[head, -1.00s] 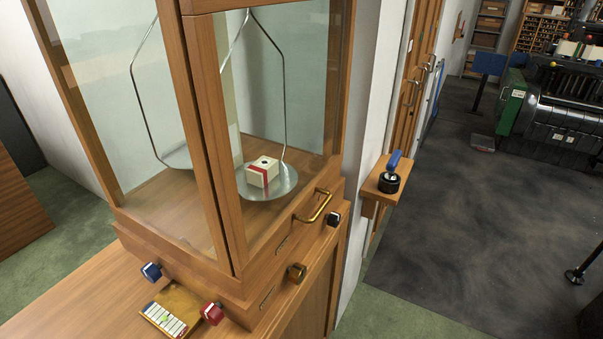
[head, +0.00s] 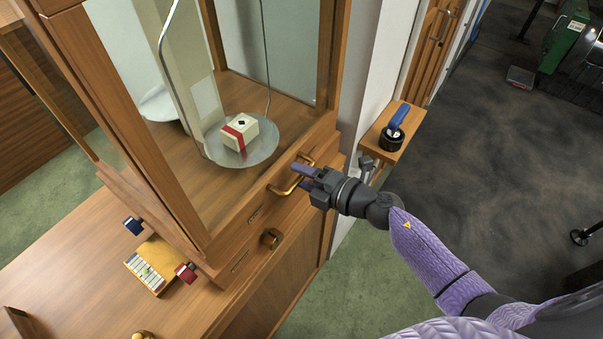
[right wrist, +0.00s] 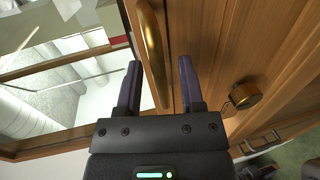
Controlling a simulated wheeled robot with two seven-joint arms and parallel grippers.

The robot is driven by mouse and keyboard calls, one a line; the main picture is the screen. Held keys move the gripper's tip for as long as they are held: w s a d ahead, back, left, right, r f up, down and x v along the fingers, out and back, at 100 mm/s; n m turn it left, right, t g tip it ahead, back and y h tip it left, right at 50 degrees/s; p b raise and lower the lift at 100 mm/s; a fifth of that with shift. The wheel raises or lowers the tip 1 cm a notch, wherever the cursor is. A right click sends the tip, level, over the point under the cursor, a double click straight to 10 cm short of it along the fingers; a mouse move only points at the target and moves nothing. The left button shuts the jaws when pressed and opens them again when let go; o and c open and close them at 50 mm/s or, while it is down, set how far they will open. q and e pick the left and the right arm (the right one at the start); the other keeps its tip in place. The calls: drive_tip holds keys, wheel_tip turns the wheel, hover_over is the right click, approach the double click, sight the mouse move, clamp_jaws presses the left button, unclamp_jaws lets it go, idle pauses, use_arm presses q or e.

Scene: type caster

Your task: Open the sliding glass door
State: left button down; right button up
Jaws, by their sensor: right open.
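The wooden balance case has a glass door (head: 285,85) on its right face; its clear pane is hard to make out. A brass bow handle (head: 280,190) sits on the wooden rail below the pane. My right gripper (head: 302,175) is at this handle, coming from the right, open and empty. In the right wrist view the brass handle (right wrist: 150,40) shows between the lines of the two fingers of my right gripper (right wrist: 159,72). I cannot tell whether the fingers touch it. My left gripper is not in view.
Inside the case, a cream box with a red band (head: 240,132) stands on a round metal pan (head: 262,154). A brass knob (head: 271,238) is below the handle. A wooden wall shelf (head: 412,125) with a blue-handled stamp (head: 397,120) is close to my right arm.

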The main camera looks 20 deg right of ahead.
drive_tip(key=shift+w+a, duration=0.2)
clamp_jaws()
drive_tip(key=shift+f, duration=0.1)
idle(0.8)
idle(0.3)
